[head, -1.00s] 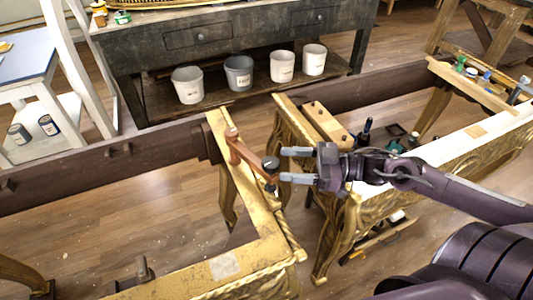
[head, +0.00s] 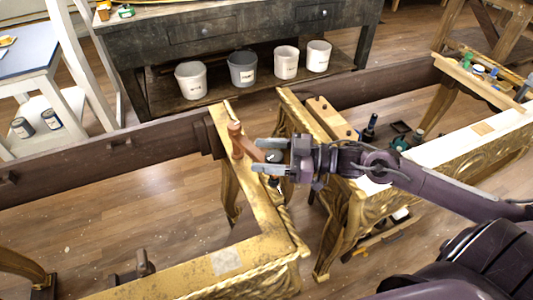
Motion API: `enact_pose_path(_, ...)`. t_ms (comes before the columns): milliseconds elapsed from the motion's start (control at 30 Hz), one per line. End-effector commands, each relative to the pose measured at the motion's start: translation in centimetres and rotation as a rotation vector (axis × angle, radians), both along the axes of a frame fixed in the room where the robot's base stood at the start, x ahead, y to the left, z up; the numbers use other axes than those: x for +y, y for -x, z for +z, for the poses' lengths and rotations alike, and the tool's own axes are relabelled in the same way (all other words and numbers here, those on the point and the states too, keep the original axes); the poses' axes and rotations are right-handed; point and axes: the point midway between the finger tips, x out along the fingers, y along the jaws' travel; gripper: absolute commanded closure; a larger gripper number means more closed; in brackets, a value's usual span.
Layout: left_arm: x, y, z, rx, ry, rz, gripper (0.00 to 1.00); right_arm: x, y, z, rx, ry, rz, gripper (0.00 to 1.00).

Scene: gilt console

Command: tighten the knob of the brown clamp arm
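The brown clamp arm (head: 238,142) is fixed near the far end of the left gilt console piece and reaches right over its inner edge. My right gripper (head: 262,156) comes in from the right. Its two grey fingers are open, one above and one below the clamp arm's right end in the picture. The knob at that end is mostly hidden by the fingers and wrist, and I cannot tell whether they touch it. My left gripper is not in view.
The left gilt frame (head: 262,250) and right gilt frame (head: 345,215) stand with a gap between them. A wooden block (head: 325,115) lies on the right one. Several buckets, among them a white one (head: 286,62), stand on the dark bench's lower shelf.

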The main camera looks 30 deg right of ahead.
Motion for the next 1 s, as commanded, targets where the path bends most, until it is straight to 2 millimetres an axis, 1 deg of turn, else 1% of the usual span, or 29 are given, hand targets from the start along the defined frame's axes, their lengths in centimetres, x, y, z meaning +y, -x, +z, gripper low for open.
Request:
enact_pose_path(33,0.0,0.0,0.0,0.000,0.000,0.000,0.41,0.0,0.0,0.0,0.000,0.000,0.000,0.49)
enact_pose_path(300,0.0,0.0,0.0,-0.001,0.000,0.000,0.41,0.0,0.0,0.0,-0.001,-0.001,0.000,0.84)
enact_pose_path(333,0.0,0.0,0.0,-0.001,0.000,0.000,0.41,0.0,0.0,0.0,-0.001,-0.001,0.000,0.86)
enact_pose_path(533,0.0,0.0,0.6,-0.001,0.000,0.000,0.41,0.0,0.0,0.2,0.000,-0.002,-0.015,0.86)
enact_pose_path(667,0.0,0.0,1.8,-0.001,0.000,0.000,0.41,0.0,0.0,0.5,0.001,-0.004,-0.056,0.86)
enact_pose_path(867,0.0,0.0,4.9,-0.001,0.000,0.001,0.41,-0.2,-0.2,0.8,0.005,-0.007,-0.181,0.86)
enact_pose_path(1000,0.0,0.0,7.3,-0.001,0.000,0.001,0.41,-0.3,-0.3,0.9,0.005,-0.008,-0.304,0.86)
